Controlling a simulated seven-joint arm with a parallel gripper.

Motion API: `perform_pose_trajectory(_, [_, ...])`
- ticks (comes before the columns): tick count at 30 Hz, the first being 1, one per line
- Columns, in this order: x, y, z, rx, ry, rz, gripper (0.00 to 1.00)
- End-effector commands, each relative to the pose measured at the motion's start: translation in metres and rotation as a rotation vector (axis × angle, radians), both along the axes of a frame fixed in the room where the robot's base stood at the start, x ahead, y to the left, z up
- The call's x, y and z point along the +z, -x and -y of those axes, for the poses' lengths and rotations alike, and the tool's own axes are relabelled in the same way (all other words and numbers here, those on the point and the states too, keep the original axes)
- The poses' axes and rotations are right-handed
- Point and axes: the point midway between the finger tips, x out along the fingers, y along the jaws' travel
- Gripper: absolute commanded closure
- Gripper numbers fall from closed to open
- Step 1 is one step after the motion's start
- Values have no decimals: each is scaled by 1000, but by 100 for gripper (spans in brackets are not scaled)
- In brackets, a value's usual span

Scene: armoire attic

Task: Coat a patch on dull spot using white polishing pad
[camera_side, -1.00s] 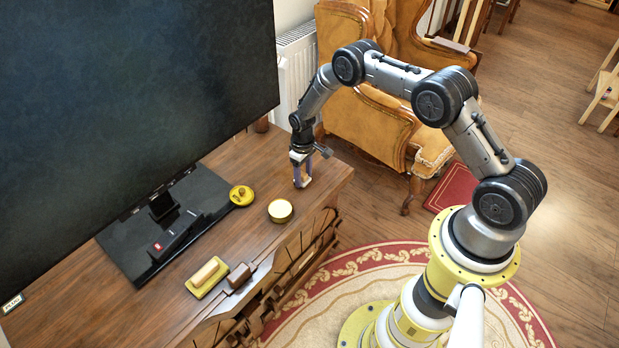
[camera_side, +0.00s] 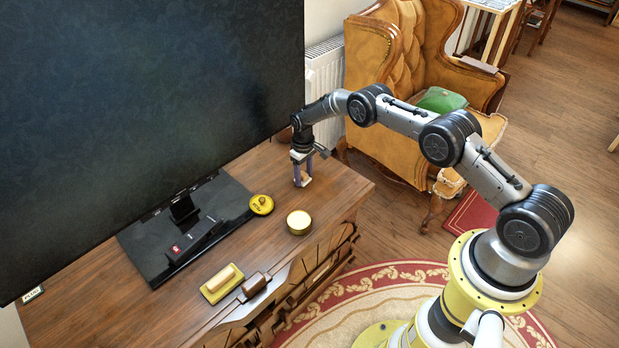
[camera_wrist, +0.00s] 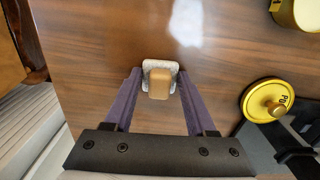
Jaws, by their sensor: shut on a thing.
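My gripper (camera_side: 303,182) is over the far right part of the wooden cabinet top, its purple fingers pointing down. In the wrist view, my gripper (camera_wrist: 160,88) is shut on the white polishing pad (camera_wrist: 160,64), holding it by its wooden block handle (camera_wrist: 159,86). The pad is low over the wood; I cannot tell whether it touches. A pale, whitish patch (camera_wrist: 187,24) shows on the wood just beyond the pad; it may be the dull spot or a reflection. The pad's underside is hidden.
A round yellow tin (camera_side: 299,222) and a yellow knobbed lid (camera_side: 261,205) stand nearby. A yellow pad with a handle (camera_side: 222,284) and a brown block (camera_side: 255,285) lie at the front. A large screen (camera_side: 150,120) on a black base (camera_side: 235,195) borders the back.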

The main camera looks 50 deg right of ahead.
Motion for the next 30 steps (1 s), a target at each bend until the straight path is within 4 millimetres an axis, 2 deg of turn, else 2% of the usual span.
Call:
perform_pose_trajectory(4, [-1,2,-16,2,-1,-4,96])
perform_pose_trajectory(30, [-1,83,-14,1,-2,-7,96])
